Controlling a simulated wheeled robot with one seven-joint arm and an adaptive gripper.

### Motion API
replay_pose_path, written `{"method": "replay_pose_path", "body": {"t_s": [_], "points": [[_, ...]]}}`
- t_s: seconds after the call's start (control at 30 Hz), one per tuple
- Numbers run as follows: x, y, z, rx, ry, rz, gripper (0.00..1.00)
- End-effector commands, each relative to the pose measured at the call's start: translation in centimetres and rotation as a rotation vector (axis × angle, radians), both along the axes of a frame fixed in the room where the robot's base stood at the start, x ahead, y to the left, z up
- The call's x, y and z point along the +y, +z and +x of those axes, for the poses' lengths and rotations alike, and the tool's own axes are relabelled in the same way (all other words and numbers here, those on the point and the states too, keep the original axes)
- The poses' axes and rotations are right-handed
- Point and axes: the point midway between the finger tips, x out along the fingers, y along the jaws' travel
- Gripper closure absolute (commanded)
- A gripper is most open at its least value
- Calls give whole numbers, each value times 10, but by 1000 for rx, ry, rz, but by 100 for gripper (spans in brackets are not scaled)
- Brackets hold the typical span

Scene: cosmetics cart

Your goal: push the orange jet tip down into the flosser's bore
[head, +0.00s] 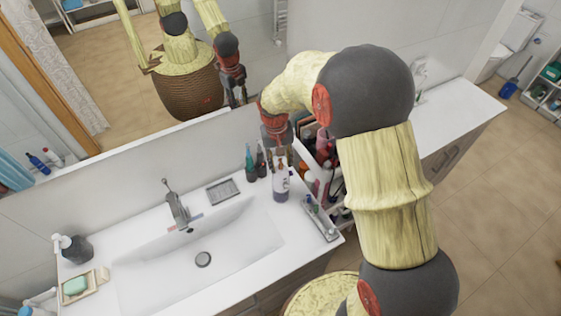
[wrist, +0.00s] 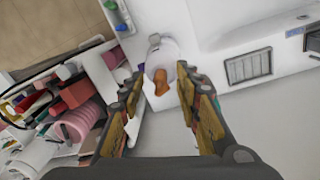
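In the wrist view the small orange jet tip (wrist: 161,83) shows between my two fingers, against a white body that looks like the flosser (wrist: 160,50). I cannot tell whether the tip is in the bore or only over it. My gripper (wrist: 159,73) is open, with a visible gap between each finger and the tip. In the head view my gripper (head: 278,158) points down just above a pale bottle-like body with a purple band (head: 281,184), likely the flosser, standing on the counter. The tip cannot be made out there.
A clear tray (head: 320,217) lies near the counter's right edge. The sink basin (head: 235,235) is empty.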

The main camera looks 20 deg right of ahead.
Motion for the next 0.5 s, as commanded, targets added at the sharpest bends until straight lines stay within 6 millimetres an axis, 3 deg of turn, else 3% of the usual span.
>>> {"method": "replay_pose_path", "body": {"t_s": [0.23, 0.5], "points": [[2, 19, 1, -4, 0, 0, 67], [6, 74, 1, -4, 1, -1, 67]]}}
